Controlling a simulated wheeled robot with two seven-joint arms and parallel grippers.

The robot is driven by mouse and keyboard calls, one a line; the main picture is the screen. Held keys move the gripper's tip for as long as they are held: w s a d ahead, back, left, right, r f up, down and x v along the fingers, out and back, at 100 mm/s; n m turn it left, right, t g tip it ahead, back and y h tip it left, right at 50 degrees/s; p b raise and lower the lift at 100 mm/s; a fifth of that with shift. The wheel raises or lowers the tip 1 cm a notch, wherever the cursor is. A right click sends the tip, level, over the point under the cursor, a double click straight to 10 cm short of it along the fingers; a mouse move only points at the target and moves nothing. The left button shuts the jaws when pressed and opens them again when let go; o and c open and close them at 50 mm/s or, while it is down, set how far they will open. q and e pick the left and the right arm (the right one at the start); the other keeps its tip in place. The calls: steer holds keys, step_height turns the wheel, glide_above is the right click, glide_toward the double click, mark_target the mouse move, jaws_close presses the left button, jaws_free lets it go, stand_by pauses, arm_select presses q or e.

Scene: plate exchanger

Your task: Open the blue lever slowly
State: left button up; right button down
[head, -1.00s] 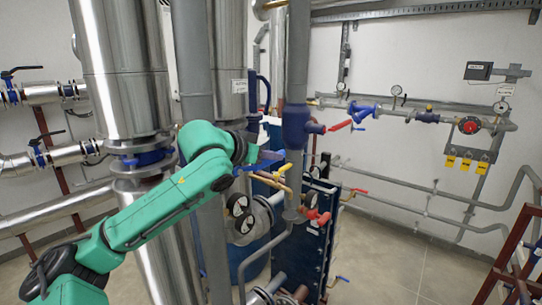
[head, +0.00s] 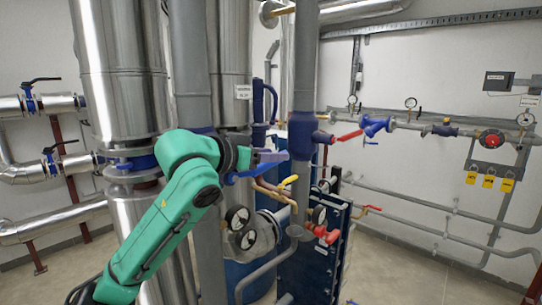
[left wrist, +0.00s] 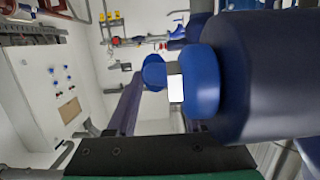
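A blue lever (head: 243,173) shows in the head view beside my left gripper, left of the dark blue valve body on the grey vertical pipe. My left gripper (head: 272,156) has purple-grey fingers that lie just above the lever, close to the valve body. In the left wrist view, a blue rounded part (left wrist: 200,80) and a smaller blue end (left wrist: 153,72) sit close beyond the fingers (left wrist: 158,108). A gap shows between the fingers, with pale wall behind it. I cannot tell whether they touch the lever. My right gripper is not in view.
A large dark blue cylinder (left wrist: 265,75) fills the right of the left wrist view. Yellow (head: 289,181) and red (head: 327,235) handles and pressure gauges (head: 237,217) crowd below the gripper. Thick silver pipes (head: 120,70) stand at left. Floor (head: 410,265) is clear at right.

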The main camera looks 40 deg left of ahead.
arm_select(q)
steer(key=shift+s, duration=0.1)
steer(key=b+v, duration=0.5)
steer(key=v, duration=0.9)
steer(key=shift+s, duration=0.2)
steer(key=shift+r, duration=0.1)
